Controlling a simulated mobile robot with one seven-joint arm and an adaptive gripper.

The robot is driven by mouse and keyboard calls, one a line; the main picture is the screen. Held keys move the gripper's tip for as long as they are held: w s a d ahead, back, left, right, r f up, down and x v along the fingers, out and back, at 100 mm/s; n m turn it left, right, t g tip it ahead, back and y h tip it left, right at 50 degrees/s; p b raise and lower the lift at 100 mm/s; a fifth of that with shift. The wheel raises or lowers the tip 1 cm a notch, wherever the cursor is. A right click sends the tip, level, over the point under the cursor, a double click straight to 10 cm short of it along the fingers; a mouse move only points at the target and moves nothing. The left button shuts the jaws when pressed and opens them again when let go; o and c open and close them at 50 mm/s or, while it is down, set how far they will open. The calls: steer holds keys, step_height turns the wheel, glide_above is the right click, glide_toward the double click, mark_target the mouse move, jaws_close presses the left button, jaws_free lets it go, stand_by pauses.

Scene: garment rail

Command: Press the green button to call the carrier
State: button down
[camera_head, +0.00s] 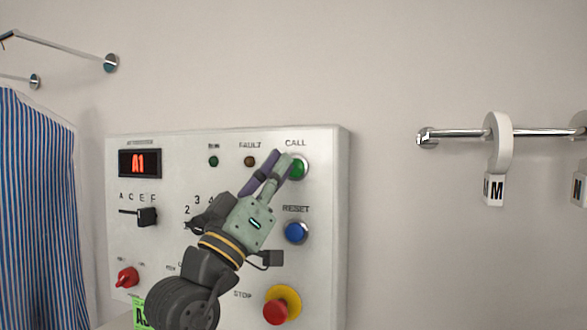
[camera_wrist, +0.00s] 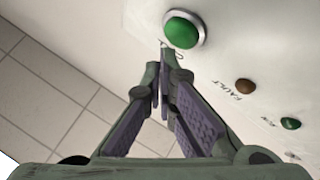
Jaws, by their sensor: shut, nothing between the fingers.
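The green button (camera_head: 299,168) sits under the word CALL at the upper right of the white control panel (camera_head: 330,230). It has a silver ring and also shows in the wrist view (camera_wrist: 182,31), at the top. My gripper (camera_head: 281,162) is shut and empty. In the head view its tips overlap the left edge of the button. In the wrist view the fingertips (camera_wrist: 159,75) are just below the button, with a small gap in the picture. I cannot tell whether they touch the panel.
A blue RESET button (camera_head: 296,232) is below the green one. A red stop knob (camera_head: 281,306) on a yellow base is lower. A rail (camera_head: 460,133) with size markers is at right. A striped garment (camera_head: 38,210) hangs at left.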

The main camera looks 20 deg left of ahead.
steer(key=shift+w, duration=0.1)
stand_by(0.4)
steer(key=shift+w, duration=0.35)
